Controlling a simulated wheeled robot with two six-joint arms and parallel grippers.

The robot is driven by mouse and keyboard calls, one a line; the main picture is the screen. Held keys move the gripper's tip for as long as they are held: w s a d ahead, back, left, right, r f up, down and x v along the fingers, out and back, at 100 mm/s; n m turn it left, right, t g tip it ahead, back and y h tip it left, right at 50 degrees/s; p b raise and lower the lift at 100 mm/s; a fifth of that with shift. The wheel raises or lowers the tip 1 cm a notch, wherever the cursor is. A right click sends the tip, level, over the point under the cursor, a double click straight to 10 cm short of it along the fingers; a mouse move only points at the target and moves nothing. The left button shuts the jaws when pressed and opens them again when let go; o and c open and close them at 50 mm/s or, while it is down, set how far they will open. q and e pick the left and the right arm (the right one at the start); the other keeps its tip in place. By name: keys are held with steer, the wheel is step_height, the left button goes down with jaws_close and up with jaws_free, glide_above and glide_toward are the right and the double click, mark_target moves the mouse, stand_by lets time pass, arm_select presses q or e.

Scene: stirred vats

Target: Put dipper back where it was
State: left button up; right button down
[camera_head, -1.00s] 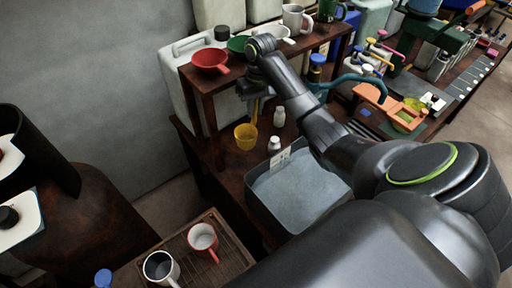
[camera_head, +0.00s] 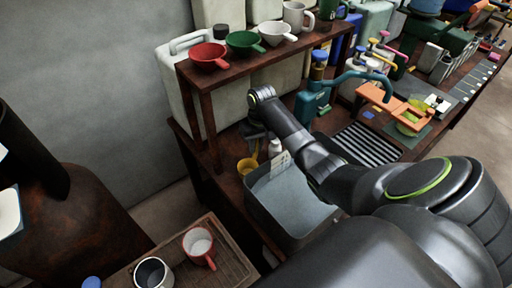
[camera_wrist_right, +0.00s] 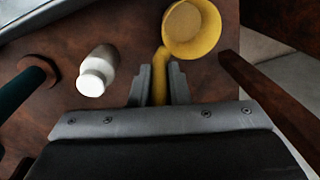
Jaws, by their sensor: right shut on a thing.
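The yellow dipper (camera_head: 247,166) is under the front of the small raised shelf, close above or on the brown bench; I cannot tell if it touches. My right gripper (camera_head: 256,140) is shut on its handle. In the right wrist view the fingers (camera_wrist_right: 159,86) pinch the yellow handle, and the round dipper cup (camera_wrist_right: 190,27) lies beyond them. A white bottle (camera_wrist_right: 97,70) stands apart to the left of the fingers there; it also shows in the head view (camera_head: 275,147). My left gripper is not in view.
Red (camera_head: 208,57), green (camera_head: 244,42) and white (camera_head: 276,33) dipper-like cups sit on the raised shelf (camera_head: 250,62). A shelf leg (camera_wrist_right: 265,90) is close right of the gripper.

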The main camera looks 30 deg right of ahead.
steer(key=shift+f, duration=0.75)
steer(key=c, duration=1.4)
jaws_free()
steer(key=shift+f, duration=0.1)
steer(key=r, duration=0.7)
steer(key=shift+d+r, duration=0.35)
